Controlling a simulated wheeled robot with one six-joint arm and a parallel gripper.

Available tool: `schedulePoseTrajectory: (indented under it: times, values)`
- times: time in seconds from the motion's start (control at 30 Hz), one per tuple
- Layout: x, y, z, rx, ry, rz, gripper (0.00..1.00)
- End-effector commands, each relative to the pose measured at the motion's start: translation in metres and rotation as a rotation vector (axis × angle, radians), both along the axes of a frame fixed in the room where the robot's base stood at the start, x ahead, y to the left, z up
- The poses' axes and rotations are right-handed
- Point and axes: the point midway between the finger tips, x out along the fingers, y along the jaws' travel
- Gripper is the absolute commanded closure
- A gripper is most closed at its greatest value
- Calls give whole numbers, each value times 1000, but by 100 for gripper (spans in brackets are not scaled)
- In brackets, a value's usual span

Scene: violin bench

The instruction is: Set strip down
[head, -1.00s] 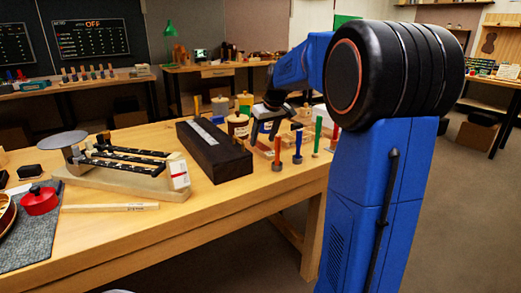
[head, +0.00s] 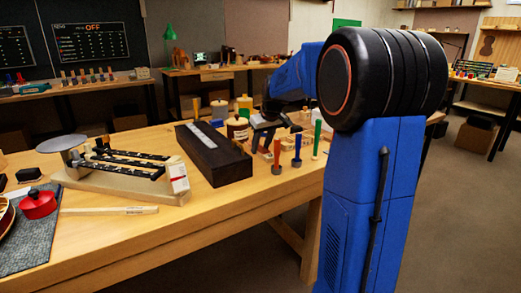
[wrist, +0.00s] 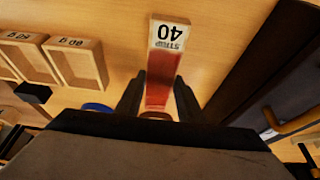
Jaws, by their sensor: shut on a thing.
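My gripper (wrist: 158,100) is shut on the strip (wrist: 160,80), a red piece with a pale end marked "40" and "STRIP" in the wrist view. The strip passes between the two dark fingers, its marked end pointing away over pale bench wood. I cannot tell whether it touches the bench. In the head view my gripper (head: 262,138) is low over the bench, just right of a long dark box (head: 215,158). The strip cannot be made out there.
Small wooden trays with number labels (wrist: 75,62) lie left of the strip in the wrist view; the dark box (wrist: 268,65) is at right. Coloured upright tools (head: 297,150) and jars (head: 237,128) stand near my gripper. A scale (head: 120,165) is farther left.

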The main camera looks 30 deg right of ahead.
Motion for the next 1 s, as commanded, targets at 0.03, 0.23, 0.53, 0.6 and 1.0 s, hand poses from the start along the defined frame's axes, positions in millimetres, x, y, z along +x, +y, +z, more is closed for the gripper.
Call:
schedulePoseTrajectory:
  times: [0.03,0.23,0.53,0.6,1.0]
  values:
    - [0,0,5,-1,-3,0,93]
    - [1,0,36,-1,-4,1,93]
    - [1,0,84,-1,-2,0,93]
    - [0,0,91,-1,-1,0,93]
    - [0,0,97,0,0,0,93]
